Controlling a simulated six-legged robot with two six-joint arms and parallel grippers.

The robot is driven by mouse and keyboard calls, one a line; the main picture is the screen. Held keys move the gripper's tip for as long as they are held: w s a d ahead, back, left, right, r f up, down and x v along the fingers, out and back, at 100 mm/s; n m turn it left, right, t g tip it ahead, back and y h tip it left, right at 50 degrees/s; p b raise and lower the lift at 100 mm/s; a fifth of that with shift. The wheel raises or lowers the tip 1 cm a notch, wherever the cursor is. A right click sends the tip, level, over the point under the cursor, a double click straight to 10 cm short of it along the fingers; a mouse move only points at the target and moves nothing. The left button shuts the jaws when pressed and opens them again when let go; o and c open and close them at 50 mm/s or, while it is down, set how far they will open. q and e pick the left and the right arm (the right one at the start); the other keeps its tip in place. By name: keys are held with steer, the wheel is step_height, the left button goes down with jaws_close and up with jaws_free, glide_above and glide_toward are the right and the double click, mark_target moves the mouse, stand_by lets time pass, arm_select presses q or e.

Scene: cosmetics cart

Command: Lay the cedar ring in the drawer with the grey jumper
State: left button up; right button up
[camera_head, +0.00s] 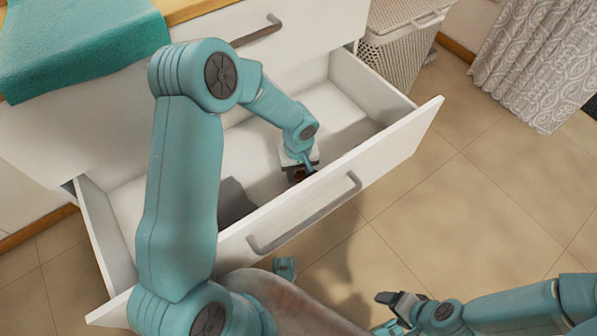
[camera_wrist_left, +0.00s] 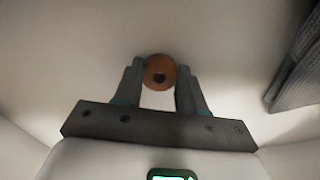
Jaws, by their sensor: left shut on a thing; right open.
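The cedar ring (camera_wrist_left: 158,63), a small brown disc with a dark hole, is held between the fingertips of my left gripper (camera_wrist_left: 160,78) in the left wrist view. In the head view my left gripper (camera_head: 299,174) reaches down inside the open white drawer (camera_head: 395,143), near its front wall. The grey jumper (camera_head: 234,202) lies in the drawer to the left of the gripper, partly hidden by my arm and the front panel. A grey knitted edge of it also shows at the right of the left wrist view (camera_wrist_left: 299,68). My right gripper (camera_head: 398,302) is open, outside the drawer.
A closed drawer with a metal handle (camera_head: 258,31) is above. A teal towel (camera_head: 75,45) hangs over the wooden top. A wicker basket (camera_head: 398,58) and patterned curtain (camera_head: 545,60) stand at the right. The drawer's right part is bare.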

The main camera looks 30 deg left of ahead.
arm_select(q)
steer(key=shift+f, duration=0.1)
steer(key=o, duration=1)
steer(key=shift+r, duration=0.2)
step_height(320, 180, up, 12)
steer(key=p, duration=0.4)
